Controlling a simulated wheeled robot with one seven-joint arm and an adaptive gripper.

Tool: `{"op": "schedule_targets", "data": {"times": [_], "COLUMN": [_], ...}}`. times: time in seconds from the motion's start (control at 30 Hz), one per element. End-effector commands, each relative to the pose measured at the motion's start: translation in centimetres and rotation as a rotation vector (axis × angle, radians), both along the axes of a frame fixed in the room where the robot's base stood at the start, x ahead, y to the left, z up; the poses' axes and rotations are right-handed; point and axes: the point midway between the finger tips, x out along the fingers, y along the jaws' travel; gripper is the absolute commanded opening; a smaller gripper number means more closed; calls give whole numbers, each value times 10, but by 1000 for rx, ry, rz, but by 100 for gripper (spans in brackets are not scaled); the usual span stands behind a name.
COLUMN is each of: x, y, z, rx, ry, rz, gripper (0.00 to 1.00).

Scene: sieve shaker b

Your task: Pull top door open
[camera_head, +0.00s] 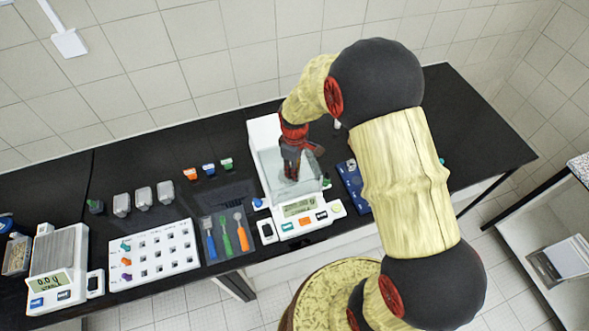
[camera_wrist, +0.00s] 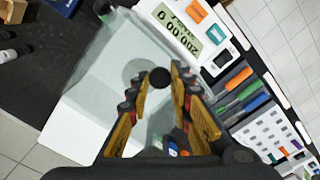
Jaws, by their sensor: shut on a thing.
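The balance (camera_head: 306,205) stands on the black bench, with a white base, a display at the front and a clear glass chamber. The glass top door (camera_wrist: 112,62) shows in the wrist view as a clear panel, with a round pan seen dimly through it. A black round knob (camera_wrist: 160,77) lies between my fingertips. My gripper (camera_head: 291,172) points down over the glass chamber; in the wrist view its fingers (camera_wrist: 153,88) are shut on the knob. In the head view my fingers hide the knob, so how far the top door stands open is unclear.
Left of the balance lie a tool tray (camera_head: 230,235), a white rack (camera_head: 160,252), several small containers (camera_head: 143,197) and a second scale (camera_head: 58,265). A blue case (camera_head: 352,185) sits close to its right.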

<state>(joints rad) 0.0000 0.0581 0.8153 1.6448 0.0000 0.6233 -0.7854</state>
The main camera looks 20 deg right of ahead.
Motion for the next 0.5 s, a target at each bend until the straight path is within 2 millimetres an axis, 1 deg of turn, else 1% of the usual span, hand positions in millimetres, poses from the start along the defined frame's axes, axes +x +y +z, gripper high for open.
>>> {"op": "schedule_targets", "data": {"times": [0.37,0.5], "x": [1,11], "y": [0,0], "z": [0,-1], "rx": [0,0], "ry": [0,-1], "rz": [0,0], "gripper": [0,0]}}
